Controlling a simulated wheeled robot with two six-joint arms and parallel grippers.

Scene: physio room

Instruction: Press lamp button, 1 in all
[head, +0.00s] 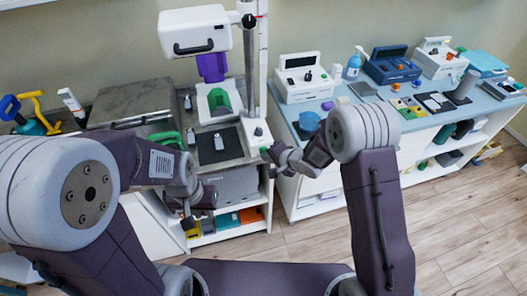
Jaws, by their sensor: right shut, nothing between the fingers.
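A white lamp head with a black handle (193,32) hangs at the top centre on a tall pole (262,65). The pole's white base (256,142) stands at the right edge of a dark worktop. A small green spot (258,132) on this base looks like the lamp button, though it is too small to be sure. My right gripper (267,153) is shut and empty, just below and right of the base; I cannot tell whether it touches it. My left gripper (188,218) is in front of the worktop's shelves, well apart from the lamp; its fingers are unclear.
On the worktop are a dark tray (219,145), a green-and-white holder (217,101) and small bottles. A blue-topped counter (350,127) with several boxed devices stands to the right. A grey metal case (130,103) is at left. Wooden floor (450,230) is open at right.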

